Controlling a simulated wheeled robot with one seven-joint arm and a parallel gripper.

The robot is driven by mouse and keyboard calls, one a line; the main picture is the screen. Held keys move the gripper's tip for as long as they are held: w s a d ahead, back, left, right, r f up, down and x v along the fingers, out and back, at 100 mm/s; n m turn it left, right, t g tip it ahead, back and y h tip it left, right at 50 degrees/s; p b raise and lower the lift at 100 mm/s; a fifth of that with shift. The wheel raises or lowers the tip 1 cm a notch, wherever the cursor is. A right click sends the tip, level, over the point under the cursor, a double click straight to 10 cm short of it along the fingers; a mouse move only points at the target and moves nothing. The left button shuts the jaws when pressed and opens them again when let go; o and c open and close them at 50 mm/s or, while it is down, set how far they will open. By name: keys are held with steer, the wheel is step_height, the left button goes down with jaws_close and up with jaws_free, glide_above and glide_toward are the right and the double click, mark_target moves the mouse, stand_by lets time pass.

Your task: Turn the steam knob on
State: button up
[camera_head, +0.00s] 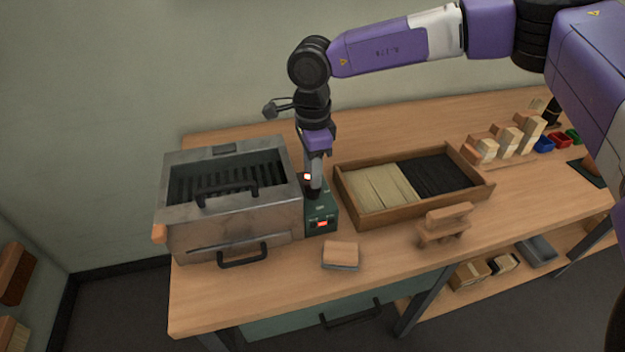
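A dark green control box (325,212) stands against the right side of a grey metal steam box (230,235) on the workbench. Its front carries a lit red-orange indicator (322,224). My gripper (316,190) points down from above and its end is at the top of the control box. A second small red and white glow (308,177) shows beside the fingers. I cannot make out the steam knob; the gripper covers part of the control box. The fingers are too small and overlapped to tell whether they are open or shut, or whether they touch anything.
A wooden tray (398,213) with pale and black bristles lies right of the control box. A block with a grey base (340,255) and a small wooden stand (445,228) are in front. Wooden blocks (507,140) and small coloured bins (560,140) stand at the right.

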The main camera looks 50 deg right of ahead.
steer(key=shift+r, duration=2.15)
